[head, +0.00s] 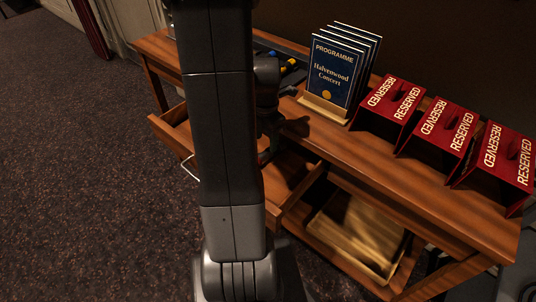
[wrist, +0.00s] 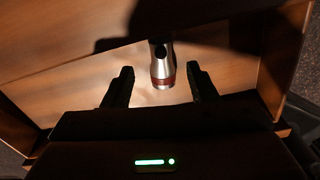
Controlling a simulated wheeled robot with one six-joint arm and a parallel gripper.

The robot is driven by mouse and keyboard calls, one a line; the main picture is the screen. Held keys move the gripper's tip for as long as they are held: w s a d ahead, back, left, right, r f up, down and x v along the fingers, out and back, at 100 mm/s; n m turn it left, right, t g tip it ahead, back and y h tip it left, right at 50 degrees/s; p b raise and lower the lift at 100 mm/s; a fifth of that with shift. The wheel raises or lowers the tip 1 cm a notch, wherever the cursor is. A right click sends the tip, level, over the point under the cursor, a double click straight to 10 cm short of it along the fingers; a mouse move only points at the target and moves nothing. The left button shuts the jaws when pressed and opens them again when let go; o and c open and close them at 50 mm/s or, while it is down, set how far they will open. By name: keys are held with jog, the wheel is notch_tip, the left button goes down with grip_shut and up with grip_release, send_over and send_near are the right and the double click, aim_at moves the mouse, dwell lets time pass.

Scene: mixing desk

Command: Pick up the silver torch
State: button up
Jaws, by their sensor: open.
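The silver torch (wrist: 162,64) shows in the wrist view, at the upper middle. It has a silver body with a dark button and a reddish ring at its near end. It lies in a wooden drawer, and its far end is in shadow. My gripper (wrist: 161,82) is open, with one dark finger on each side of the torch's near end and a gap to both. In the head view my arm hides the torch and most of the gripper.
The open drawer (head: 174,132) sticks out from the wooden desk (head: 440,183). A programme stand (head: 325,107) and red reserved signs (head: 392,103) stand on the desk top. A wooden tray (head: 358,236) lies on the lower shelf. The carpet (head: 85,190) at left is clear.

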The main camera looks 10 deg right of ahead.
aim_at(268, 149)
jog(key=f, duration=0.5)
jog(key=shift+w+d, duration=0.1)
jog(key=shift+d, duration=0.25)
grip_shut()
